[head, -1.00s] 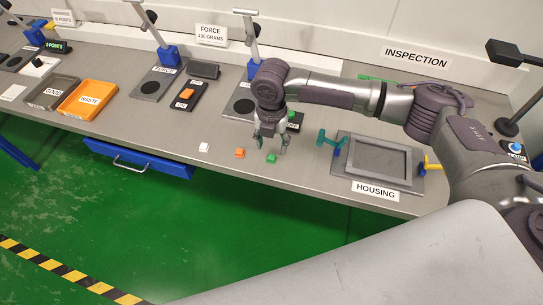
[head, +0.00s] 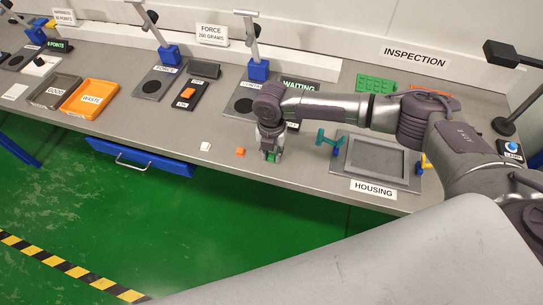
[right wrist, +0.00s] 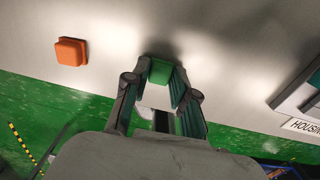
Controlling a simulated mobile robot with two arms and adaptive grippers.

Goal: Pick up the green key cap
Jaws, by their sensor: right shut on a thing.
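The green key cap (right wrist: 160,72) is between the fingertips of my right gripper (right wrist: 160,90) in the right wrist view. The right gripper is shut on it, close above the grey bench top near the front edge. In the head view the right gripper (head: 270,153) points down, and only a little of the green cap shows between its fingers. I cannot tell whether the cap still touches the bench. My left gripper is not in view.
An orange key cap (head: 240,151) and a white key cap (head: 205,146) stand to the left on the bench. A grey housing fixture (head: 378,160) with a teal clamp (head: 328,141) is on the right. Orange waste (head: 90,98) and grey good (head: 52,91) trays are far left.

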